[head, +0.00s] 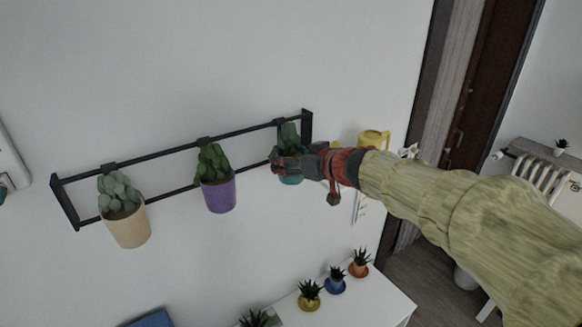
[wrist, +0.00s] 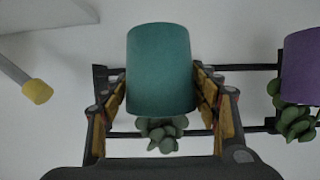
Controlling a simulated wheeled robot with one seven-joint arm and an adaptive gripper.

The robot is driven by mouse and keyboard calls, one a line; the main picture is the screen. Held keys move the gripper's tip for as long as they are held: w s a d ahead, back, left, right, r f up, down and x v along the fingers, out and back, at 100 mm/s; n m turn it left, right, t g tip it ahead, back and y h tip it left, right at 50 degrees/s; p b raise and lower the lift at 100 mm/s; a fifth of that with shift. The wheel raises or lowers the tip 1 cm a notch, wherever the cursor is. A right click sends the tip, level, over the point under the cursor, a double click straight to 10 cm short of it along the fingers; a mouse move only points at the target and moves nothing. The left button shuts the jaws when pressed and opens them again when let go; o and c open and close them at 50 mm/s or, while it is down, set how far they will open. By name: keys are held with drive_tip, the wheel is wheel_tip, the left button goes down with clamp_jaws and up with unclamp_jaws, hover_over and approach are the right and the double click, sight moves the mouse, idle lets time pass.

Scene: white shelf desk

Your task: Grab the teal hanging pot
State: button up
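The teal pot (wrist: 161,70) fills the middle of the wrist view, with its green plant (wrist: 160,130) below it in that picture. It hangs at the right end of the black wall rack; in the head view its plant (head: 289,136) shows above my gripper. My gripper (head: 280,165) is at the pot, and its forearm comes in from the right. In the wrist view the two fingers of my gripper (wrist: 161,88) stand one on each side of the pot, close to its walls. I cannot tell whether they press on it. Part of the pot is hidden behind the gripper in the head view.
A purple pot (head: 218,192) and a beige pot (head: 130,226) hang further left on the black rack (head: 152,156). A yellow watering can (head: 374,139) is behind my wrist. A white shelf (head: 385,305) with several small potted plants stands below. The wall above the rack is clear.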

drive_tip(key=c, duration=1.1)
drive_tip(key=shift+c, duration=0.4)
drive_tip(key=shift+r, duration=0.15)
